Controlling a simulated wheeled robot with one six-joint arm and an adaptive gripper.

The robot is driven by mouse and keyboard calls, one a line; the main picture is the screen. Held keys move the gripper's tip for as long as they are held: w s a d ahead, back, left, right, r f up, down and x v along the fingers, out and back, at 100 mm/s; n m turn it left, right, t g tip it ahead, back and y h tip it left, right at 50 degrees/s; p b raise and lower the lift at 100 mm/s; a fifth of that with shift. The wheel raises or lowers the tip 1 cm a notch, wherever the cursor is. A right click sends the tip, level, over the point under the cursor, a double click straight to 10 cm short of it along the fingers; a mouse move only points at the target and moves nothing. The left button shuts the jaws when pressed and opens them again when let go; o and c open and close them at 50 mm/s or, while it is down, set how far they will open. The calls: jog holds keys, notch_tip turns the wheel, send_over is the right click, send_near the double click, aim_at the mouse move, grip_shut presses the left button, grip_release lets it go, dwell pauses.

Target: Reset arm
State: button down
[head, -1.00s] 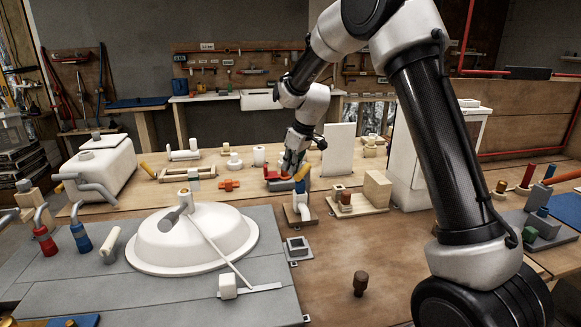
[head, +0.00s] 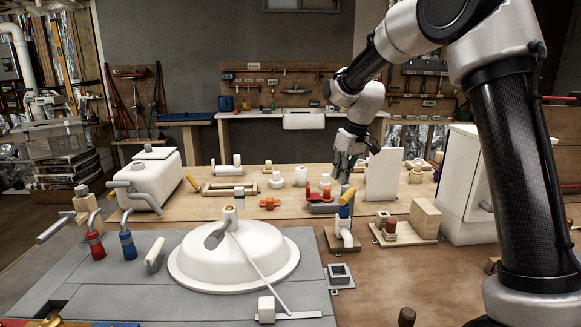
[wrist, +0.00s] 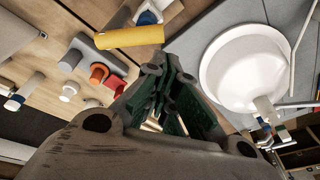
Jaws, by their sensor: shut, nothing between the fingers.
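My gripper (head: 343,172) hangs from my arm above the wooden workbench (head: 420,275), right of the middle in the head view. It is shut and holds nothing. In the wrist view my gripper's green-padded fingers (wrist: 172,105) are together. The yellow handle also shows near the fingertips in the wrist view (wrist: 130,37). Whether the fingers touch anything cannot be told.
A white basin (head: 255,260) sits on a grey panel (head: 130,290) at front left. A white tank (head: 150,175) stands at left. A white upright panel (head: 382,175) and a wooden block (head: 424,217) stand right of my gripper. The bench front is mostly clear.

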jog(key=s+d+r+m+t, duration=0.1)
jog(key=s+d, duration=0.4)
jog(key=s, duration=0.7)
jog(key=s+d+r+m+h, duration=0.1)
jog(key=s+d+r+m, duration=0.2)
jog(key=s, duration=0.9)
jog(key=s+d+r+m+t+h, duration=0.1)
jog(key=s+d+r+m, duration=0.1)
jog(key=s+d, duration=0.5)
jog(key=s+r, duration=0.1)
jog(key=s, duration=0.5)
jog(key=shift+d+t, duration=0.3)
jog(key=shift+d, duration=0.05)
jog(key=shift+r, duration=0.1)
